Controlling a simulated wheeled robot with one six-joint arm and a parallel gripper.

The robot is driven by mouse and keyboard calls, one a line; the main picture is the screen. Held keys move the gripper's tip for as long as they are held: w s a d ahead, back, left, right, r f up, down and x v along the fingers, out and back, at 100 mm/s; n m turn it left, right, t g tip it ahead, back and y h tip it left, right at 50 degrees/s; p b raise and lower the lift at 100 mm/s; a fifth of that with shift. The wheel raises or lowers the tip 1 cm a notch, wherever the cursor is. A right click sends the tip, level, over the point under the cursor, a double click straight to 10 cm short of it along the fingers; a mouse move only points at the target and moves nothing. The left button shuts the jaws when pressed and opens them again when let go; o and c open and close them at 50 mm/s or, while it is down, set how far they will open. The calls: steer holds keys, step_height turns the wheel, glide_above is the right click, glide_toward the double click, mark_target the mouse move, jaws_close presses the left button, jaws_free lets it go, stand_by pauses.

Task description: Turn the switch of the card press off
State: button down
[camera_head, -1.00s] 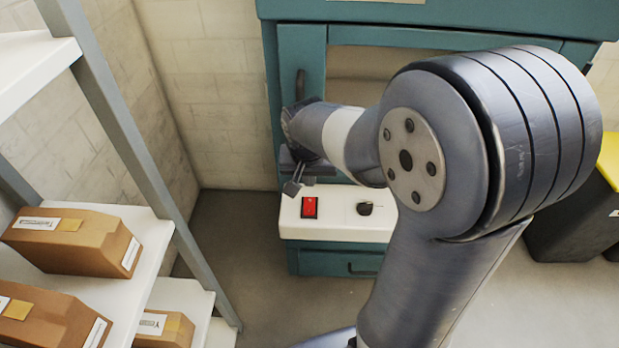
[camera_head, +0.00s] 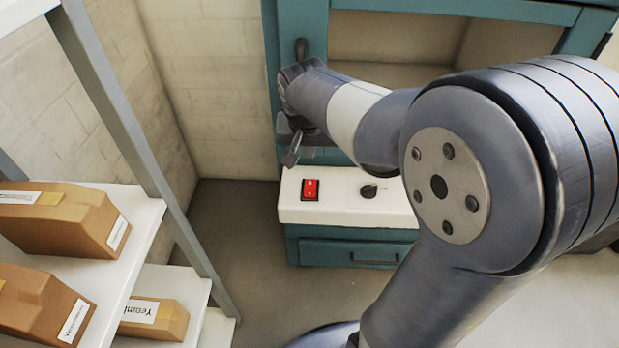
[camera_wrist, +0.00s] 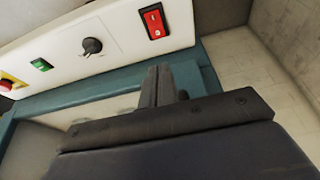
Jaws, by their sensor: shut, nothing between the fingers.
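The card press (camera_head: 300,247) is a teal cabinet with a white control ledge (camera_head: 330,212). A red rocker switch (camera_head: 310,189) sits at the left of the ledge, with a black knob (camera_head: 369,191) to its right. In the wrist view the red switch (camera_wrist: 154,22) is at the top, beside the black knob (camera_wrist: 92,46). My gripper (camera_head: 291,158) is shut and empty, a little above and left of the switch, apart from it. In the wrist view its closed fingers (camera_wrist: 158,86) show below the switch. I cannot tell the rocker's position for sure.
A green button (camera_wrist: 41,65) and a red stop button on yellow (camera_wrist: 8,84) are farther along the panel. A shelf with brown boxes (camera_head: 60,219) stands at the left. Floor between shelf and press is clear.

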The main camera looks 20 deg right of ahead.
mark_target(310, 183)
steer(key=shift+f, duration=0.15)
steer(key=b+x, duration=0.1)
steer(key=x, duration=0.3)
steer(key=b+x, duration=0.1)
steer(key=x, duration=0.8)
steer(key=shift+s+f+b, duration=0.15)
steer(key=shift+f+b, duration=0.25)
steer(key=shift+f, duration=0.05)
steer(key=shift+p, duration=0.55)
steer(key=shift+f+g, duration=0.25)
steer(key=shift+g, duration=0.05)
